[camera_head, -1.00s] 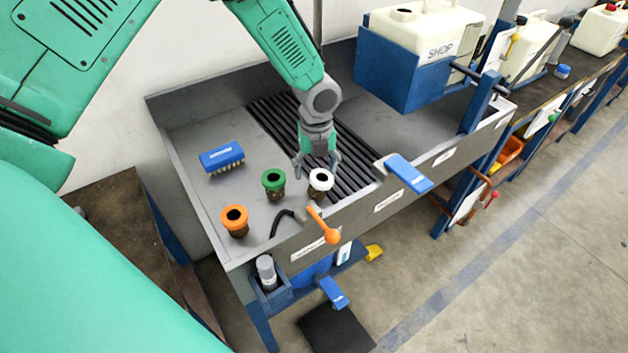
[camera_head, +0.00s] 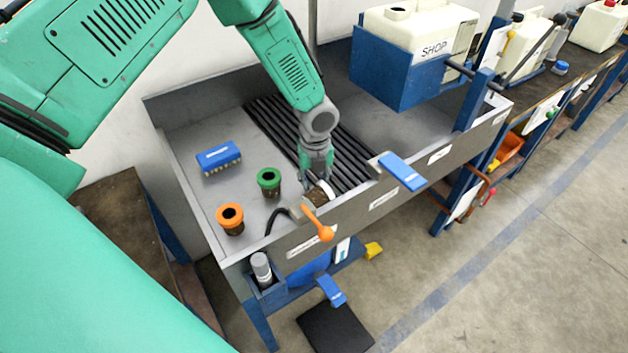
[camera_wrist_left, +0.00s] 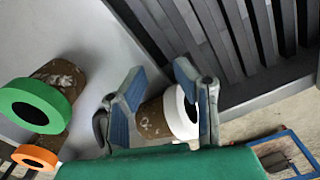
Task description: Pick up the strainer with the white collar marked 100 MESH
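The white-collared strainer (camera_head: 316,196) lies tipped at the front of the sink, its collar toward the right; no marking is readable. My left gripper (camera_head: 316,180) is down at it. In the left wrist view the strainer's brown body (camera_wrist_left: 152,119) and white collar (camera_wrist_left: 177,112) show between the spread fingers of the left gripper (camera_wrist_left: 163,105); a firm hold on it does not show. The green-collared strainer (camera_head: 269,182) and the orange-collared strainer (camera_head: 230,219) stand upright to the left. My right gripper is not in view.
A blue brush (camera_head: 218,157) lies at the back left of the grey sink (camera_head: 186,128). Black slats (camera_head: 345,165) lie right of the gripper. An orange-handled valve (camera_head: 322,228) and a blue-handled item (camera_head: 402,171) sit at the front rim. A SHOP tank (camera_head: 425,30) stands behind.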

